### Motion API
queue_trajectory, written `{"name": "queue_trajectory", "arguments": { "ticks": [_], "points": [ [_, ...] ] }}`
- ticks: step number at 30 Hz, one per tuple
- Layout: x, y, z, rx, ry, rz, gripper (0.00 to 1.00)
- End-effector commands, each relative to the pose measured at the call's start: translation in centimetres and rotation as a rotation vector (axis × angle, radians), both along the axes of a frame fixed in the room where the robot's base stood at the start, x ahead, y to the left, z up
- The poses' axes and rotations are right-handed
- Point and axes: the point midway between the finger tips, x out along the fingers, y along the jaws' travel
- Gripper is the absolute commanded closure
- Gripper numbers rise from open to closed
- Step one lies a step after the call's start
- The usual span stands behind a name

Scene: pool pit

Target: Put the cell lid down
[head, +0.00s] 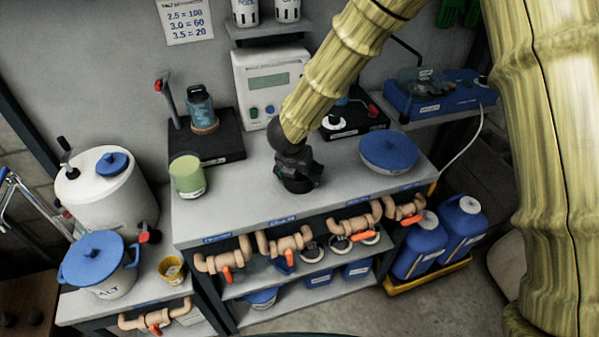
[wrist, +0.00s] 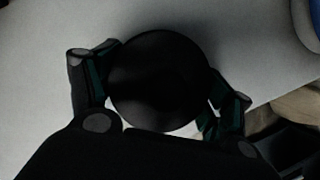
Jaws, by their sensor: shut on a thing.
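The cell lid, a round black disc (wrist: 160,82), is between the two fingers of my gripper (wrist: 160,88) in the wrist view. The fingers press on its left and right sides. In the head view my gripper (head: 298,182) is at the middle of the grey bench top (head: 240,208), low over it. The dark lid (head: 297,185) shows at the gripper's lower end. I cannot tell whether the lid touches the bench.
A green cup (head: 187,177) stands left of my gripper and a blue-lidded bowl (head: 389,153) right. Behind are a jar on a black stand (head: 205,140) and a white meter (head: 270,82). The bench front is clear, with pipes (head: 285,245) below its edge.

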Motion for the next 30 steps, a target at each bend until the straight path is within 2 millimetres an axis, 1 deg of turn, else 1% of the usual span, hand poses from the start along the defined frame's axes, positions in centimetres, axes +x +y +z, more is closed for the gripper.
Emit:
{"name": "queue_trajectory", "arguments": {
  "ticks": [6, 10, 11, 12, 14, 25, 30],
  "points": [
    [0.02, 0.01, -0.01, 0.000, 0.000, 0.000, 0.45],
    [0.00, 0.04, -0.36, 0.000, -0.001, 0.001, 0.45],
    [0.00, 0.03, -0.29, 0.001, 0.000, 0.001, 0.17],
    [0.00, 0.03, -0.24, 0.001, 0.000, 0.001, 0.09],
    [0.00, 0.03, -0.24, 0.001, 0.000, 0.001, 0.00],
    [0.01, 0.02, -0.18, 0.001, 0.000, 0.000, 0.00],
    [-0.10, 0.04, 0.47, 0.000, -0.002, 0.001, 0.00]
  ]
}}
